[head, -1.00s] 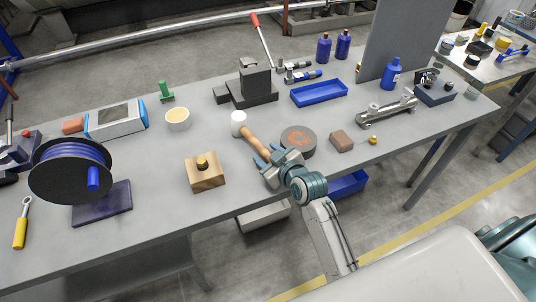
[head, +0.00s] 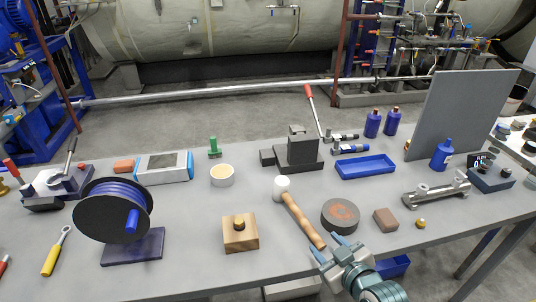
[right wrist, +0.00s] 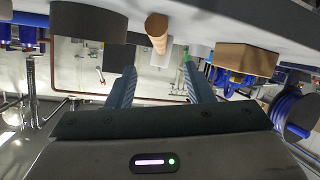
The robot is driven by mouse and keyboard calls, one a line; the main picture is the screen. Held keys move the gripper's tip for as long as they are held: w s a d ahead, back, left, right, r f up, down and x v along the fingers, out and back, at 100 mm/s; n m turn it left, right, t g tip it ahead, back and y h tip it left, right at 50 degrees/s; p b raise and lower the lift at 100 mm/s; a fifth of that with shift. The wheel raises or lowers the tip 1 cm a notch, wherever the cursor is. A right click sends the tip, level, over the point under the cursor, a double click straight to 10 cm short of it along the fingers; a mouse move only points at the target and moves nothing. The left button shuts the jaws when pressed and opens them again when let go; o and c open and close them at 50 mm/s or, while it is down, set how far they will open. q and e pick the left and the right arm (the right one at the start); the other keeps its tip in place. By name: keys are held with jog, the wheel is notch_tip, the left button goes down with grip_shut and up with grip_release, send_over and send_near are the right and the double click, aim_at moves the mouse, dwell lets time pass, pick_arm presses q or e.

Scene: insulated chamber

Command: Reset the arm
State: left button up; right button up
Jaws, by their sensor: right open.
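My right gripper (head: 338,252) is at the front edge of the grey workbench, near the handle end of a white-headed mallet (head: 303,220). Its two blue-grey fingers are apart and nothing is between them. In the right wrist view the open fingers (right wrist: 160,88) point toward the bench edge, with the mallet's wooden handle end (right wrist: 157,28) beyond them. I cannot tell whether a finger touches the handle. My left gripper is not in view.
The workbench (head: 190,215) holds a dark round disc (head: 341,214), a brown block (head: 386,219), a wooden block (head: 240,236), a cable reel (head: 100,212), a blue tray (head: 365,167) and a grey upright panel (head: 455,110). Blue bins sit below the bench.

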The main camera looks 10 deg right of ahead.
jog(key=s+d+f+m+g+h, duration=0.25)
jog(key=s+f+g, duration=0.3)
jog(key=s, duration=0.45)
jog(key=s+d+f+m+g+h, duration=0.1)
jog(key=s+d+f+m+g, duration=0.15)
jog(key=s+f+g, duration=0.6)
notch_tip(320, 180, down, 26)
jog(key=s+d+t, duration=0.2)
jog(key=d+t, duration=0.1)
jog(key=s+d+f+g, duration=0.1)
jog(key=s+f, duration=1.7)
jog(key=f, duration=0.2)
jog(key=shift+d+f+g, duration=0.15)
jog(key=shift+f+g, duration=0.15)
jog(key=shift+f, duration=0.1)
